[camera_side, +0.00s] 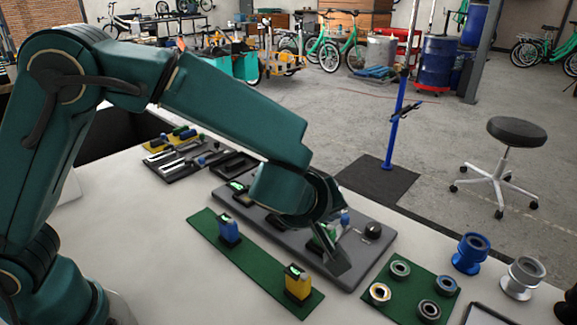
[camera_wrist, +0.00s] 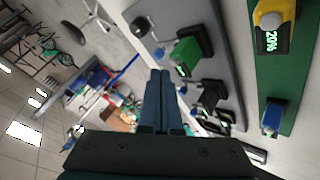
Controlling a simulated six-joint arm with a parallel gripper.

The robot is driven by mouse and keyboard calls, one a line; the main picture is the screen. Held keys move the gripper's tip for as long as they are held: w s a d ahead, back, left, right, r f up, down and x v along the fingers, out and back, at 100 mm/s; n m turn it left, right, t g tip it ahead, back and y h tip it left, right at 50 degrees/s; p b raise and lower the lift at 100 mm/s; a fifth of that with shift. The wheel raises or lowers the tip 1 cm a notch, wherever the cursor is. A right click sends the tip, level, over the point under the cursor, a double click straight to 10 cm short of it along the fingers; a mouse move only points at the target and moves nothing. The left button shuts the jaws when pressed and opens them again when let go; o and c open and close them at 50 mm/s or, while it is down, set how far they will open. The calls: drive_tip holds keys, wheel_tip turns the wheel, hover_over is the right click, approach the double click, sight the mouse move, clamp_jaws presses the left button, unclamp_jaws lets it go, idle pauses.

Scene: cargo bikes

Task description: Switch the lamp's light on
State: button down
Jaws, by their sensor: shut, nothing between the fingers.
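My gripper (camera_wrist: 160,76) shows in the wrist view with its two dark fingers together and nothing between them. In the side view the end of my arm hangs over the grey board (camera_side: 262,222), and my fingertips are hard to make out there. A round black lamp-like knob (camera_side: 372,231) stands at the board's right end; in the wrist view it is a dark round shape (camera_wrist: 140,27). A green block (camera_wrist: 186,52) sits in a black holder beside it. I cannot tell for sure which part is the lamp, or whether any light is on.
A green mat (camera_side: 250,262) in front holds a blue battery (camera_side: 229,232) and a yellow battery (camera_side: 298,284); the yellow one's display reads 20% in the wrist view. Several rings lie on a second green mat (camera_side: 410,304), with blue and silver spools to its right.

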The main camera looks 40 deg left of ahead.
sight(328, 233)
wheel_tip(328, 233, up, 6)
idle(0.6)
